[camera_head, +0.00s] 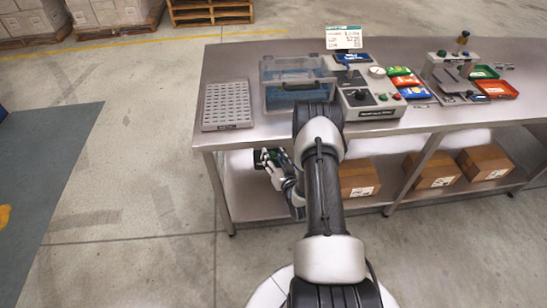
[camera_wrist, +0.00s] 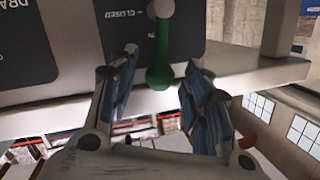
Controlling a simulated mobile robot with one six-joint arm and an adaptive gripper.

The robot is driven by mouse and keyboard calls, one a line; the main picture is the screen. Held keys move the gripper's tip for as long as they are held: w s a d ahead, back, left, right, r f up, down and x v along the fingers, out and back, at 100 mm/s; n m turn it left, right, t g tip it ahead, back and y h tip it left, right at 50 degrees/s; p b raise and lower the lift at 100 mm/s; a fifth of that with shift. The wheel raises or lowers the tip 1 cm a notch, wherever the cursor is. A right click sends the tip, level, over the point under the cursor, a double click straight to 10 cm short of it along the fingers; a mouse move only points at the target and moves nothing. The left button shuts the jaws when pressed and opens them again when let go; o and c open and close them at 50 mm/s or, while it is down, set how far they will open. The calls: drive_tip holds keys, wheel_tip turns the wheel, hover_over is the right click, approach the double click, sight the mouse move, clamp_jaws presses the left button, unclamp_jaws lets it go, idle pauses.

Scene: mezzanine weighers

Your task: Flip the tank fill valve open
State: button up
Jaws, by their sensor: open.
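A green lever handle (camera_wrist: 162,50) with a pale pivot at its top shows in the wrist view, in front of a dark label panel (camera_wrist: 120,22) with "CLOSED" printed upside down. The lever hangs down the picture from its pivot, and its rounded end lies between the fingertips of my gripper (camera_wrist: 160,66). The blue-padded fingers are spread, with a gap on each side of the lever. In the head view my gripper (camera_head: 272,163) is at the bench's front edge, left of my arm. The valve is not clearly visible there. The clear tank (camera_head: 292,72) with blue contents stands on the bench above.
Another label panel (camera_wrist: 28,45) reading "DRA" is at left in the wrist view. Floor left of the bench is clear.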

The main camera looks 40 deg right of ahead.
drive_tip(key=v, duration=1.2)
